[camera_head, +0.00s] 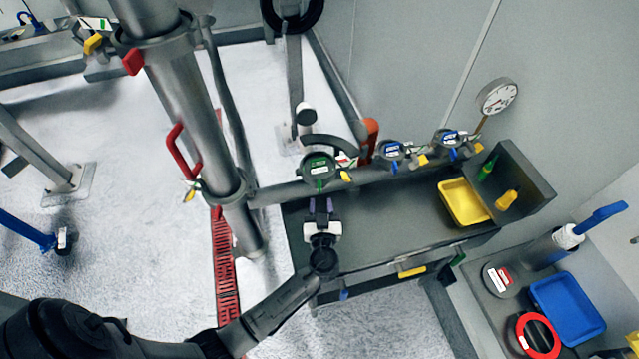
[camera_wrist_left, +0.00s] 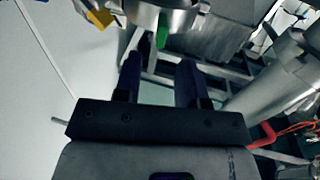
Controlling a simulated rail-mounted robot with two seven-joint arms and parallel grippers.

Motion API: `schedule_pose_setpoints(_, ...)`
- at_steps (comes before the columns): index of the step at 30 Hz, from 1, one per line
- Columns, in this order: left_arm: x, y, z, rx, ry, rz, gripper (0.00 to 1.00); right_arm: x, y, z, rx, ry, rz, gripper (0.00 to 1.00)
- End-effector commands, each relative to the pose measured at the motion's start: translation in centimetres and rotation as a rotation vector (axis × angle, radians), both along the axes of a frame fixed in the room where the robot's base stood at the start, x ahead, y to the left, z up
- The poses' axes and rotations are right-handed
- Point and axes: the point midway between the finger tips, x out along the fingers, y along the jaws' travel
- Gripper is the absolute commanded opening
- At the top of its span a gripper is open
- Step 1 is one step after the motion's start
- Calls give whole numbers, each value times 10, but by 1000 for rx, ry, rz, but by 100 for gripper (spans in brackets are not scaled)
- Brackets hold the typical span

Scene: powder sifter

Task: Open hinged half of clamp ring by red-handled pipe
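A grey vertical pipe (camera_head: 187,100) carries a red handle (camera_head: 178,152) and has a metal clamp collar (camera_head: 224,187) around it where a horizontal pipe joins. Beside it on the horizontal pipe is a round fitting with a green label (camera_head: 319,168), with a dark curved half ring (camera_head: 330,142) behind it. I cannot tell whether any ring's hinge is open. My left gripper (camera_head: 321,206) is open and empty, just in front of the green-labelled fitting. In the left wrist view the spread dark fingers (camera_wrist_left: 160,75) point at a metal cylinder (camera_wrist_left: 165,16). My right gripper is not in view.
An orange-red handle (camera_head: 370,138) and blue-labelled fittings (camera_head: 391,151) continue along the pipe to the right. A yellow tray (camera_head: 465,203) stands on the grey bench (camera_head: 380,225). A gauge (camera_head: 498,97) is on the wall. A blue tray (camera_head: 567,308) is at lower right.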

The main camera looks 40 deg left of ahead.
Motion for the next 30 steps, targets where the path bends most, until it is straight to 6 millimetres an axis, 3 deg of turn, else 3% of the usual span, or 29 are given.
schedule_pose_setpoints(12,42,40,1,1,1,0,37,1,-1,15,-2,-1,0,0)
schedule_pose_setpoints(27,48,46,0,-1,1,1,37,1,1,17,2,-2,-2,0)
schedule_pose_setpoints(30,48,46,0,0,0,1,29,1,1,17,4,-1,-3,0)
